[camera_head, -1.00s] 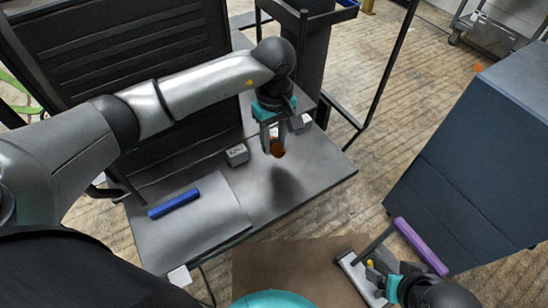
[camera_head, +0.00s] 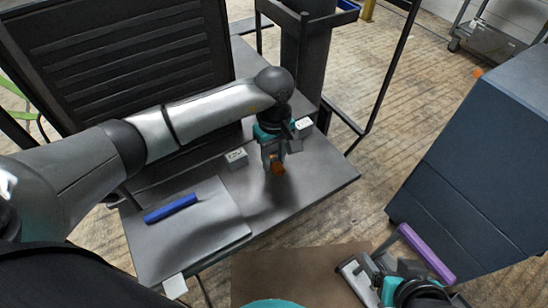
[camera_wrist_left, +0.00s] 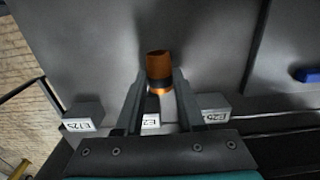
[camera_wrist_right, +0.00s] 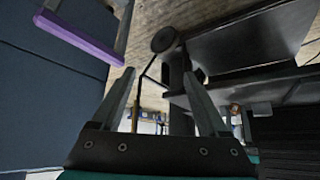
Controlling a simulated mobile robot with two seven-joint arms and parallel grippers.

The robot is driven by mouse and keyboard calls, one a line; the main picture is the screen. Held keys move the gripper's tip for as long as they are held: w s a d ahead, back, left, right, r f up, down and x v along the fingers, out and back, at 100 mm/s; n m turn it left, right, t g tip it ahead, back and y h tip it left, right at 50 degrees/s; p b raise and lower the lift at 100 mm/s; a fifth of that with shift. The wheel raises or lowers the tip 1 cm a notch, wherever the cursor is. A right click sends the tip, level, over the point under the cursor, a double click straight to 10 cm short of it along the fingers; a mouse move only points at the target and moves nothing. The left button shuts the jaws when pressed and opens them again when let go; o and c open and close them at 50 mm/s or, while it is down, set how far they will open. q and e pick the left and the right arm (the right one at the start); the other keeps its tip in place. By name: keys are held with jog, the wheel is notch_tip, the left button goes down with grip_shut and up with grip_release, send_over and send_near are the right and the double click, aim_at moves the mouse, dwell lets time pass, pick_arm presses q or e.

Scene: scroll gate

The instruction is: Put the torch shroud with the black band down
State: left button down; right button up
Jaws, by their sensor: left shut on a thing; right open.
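The torch shroud (camera_head: 278,168) is a small copper-orange cup in the head view. In the left wrist view the shroud (camera_wrist_left: 158,66) sits between the fingertips, with a dark band near its gripper end. My left gripper (camera_head: 272,156) is shut on it, pointing down over the grey table (camera_head: 310,182). I cannot tell whether the shroud touches the tabletop. My right gripper (camera_head: 362,274) is open and empty at the lower right, and it also shows open in the right wrist view (camera_wrist_right: 160,95).
Grey labelled blocks stand behind the shroud, one on the left (camera_head: 236,158) and one on the right (camera_head: 304,126); a third (camera_wrist_left: 150,121) shows between the fingers. A blue bar (camera_head: 170,208) lies on the table's left part. A dark cabinet with a purple handle (camera_head: 426,254) stands right.

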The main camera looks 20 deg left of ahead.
pick_arm(q)
jog(key=shift+f+b, duration=0.4)
jog(key=c, duration=1)
grip_release()
jog(key=o, duration=0.5)
pick_arm(e)
jog(key=shift+w+a+f+t+y, duration=0.15)
jog(key=shift+w+a+t+y, duration=0.25)
jog(key=shift+w+a+t, duration=0.3)
jog(key=shift+s+a, duration=0.1)
jog(key=shift+s, duration=0.05)
